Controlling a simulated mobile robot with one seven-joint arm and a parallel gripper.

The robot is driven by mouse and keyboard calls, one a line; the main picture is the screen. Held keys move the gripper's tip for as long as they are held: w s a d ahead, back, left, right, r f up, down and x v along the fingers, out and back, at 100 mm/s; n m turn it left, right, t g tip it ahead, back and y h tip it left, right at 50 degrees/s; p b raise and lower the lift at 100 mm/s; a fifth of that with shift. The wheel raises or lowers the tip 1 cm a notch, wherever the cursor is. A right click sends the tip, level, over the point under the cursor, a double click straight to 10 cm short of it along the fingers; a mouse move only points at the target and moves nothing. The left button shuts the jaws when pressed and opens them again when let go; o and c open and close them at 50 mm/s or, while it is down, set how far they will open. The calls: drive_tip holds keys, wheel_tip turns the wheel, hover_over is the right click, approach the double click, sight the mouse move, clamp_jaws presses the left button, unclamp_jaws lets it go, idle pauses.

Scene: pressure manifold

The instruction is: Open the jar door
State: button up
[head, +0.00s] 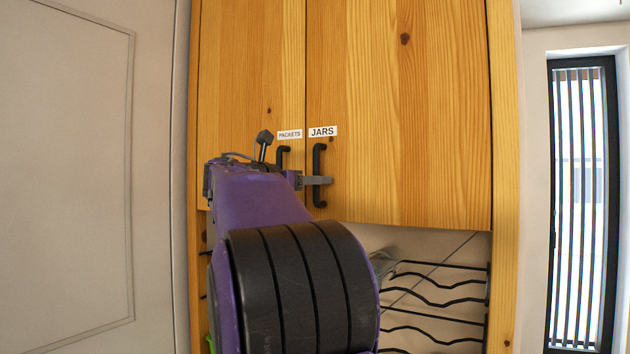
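The jar door (410,120) is the wide right-hand wooden cabinet door, with a white "JARS" label (323,131) near its left edge. Its black upright handle (318,165) is just below the label. I see no clear gap along the door's edge. My gripper (318,181) is at the handle's middle, with a grey finger reaching across to its right side. My purple and black arm comes up from below and hides part of the gripper. I cannot tell whether the fingers touch or close on the handle.
The narrower left door (245,80) has a "PACKETS" label (289,134) and a black handle (283,153), partly hidden by my arm. A black wire rack (440,287) is below the jar door. A pale panelled surface (70,180) stands left and a barred window (582,200) right.

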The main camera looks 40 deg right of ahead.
drive_tip(key=shift+d, duration=0.15)
drive_tip(key=shift+c, duration=0.3)
clamp_jaws()
idle(1.1)
